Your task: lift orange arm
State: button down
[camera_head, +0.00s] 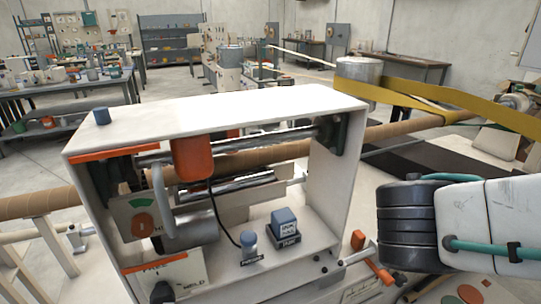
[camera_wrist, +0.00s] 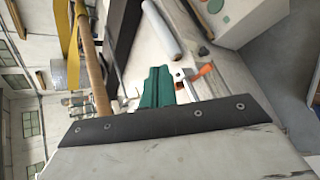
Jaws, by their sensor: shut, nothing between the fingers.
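An orange lever (camera_head: 378,271) sticks out low at the right side of the white machine frame, beside a metal rod. An orange handle on a metal piece (camera_wrist: 203,71) shows in the wrist view, apparently the same lever. Another orange block (camera_head: 191,158) hangs inside the frame under its top; I cannot tell from the frames which one is the orange arm. My gripper (camera_wrist: 158,72) shows its green fingers together and empty, just left of the orange handle in the wrist view. Whether they touch is unclear. In the head view my arm is at the right and the fingers are not visible.
The white machine frame (camera_head: 240,102) stands in front, with a brown tube (camera_head: 250,160) running through it. A yellow belt (camera_head: 440,98) wraps a grey drum (camera_head: 358,70) behind. A work table (camera_head: 62,92) stands at the back left.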

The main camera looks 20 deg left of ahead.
jog(key=s+a+r+n+t+y, duration=0.1)
jog(key=a+n+y, duration=0.6)
jog(key=a+n, duration=0.5)
jog(key=s+a+r+n+t+y, duration=0.2)
jog(key=a+n+y, duration=0.6)
jog(key=a+n, duration=0.4)
jog(key=a, duration=0.4)
jog(key=shift+n+y, duration=0.3)
jog(key=shift+n, duration=0.1)
jog(key=shift+w, duration=0.1)
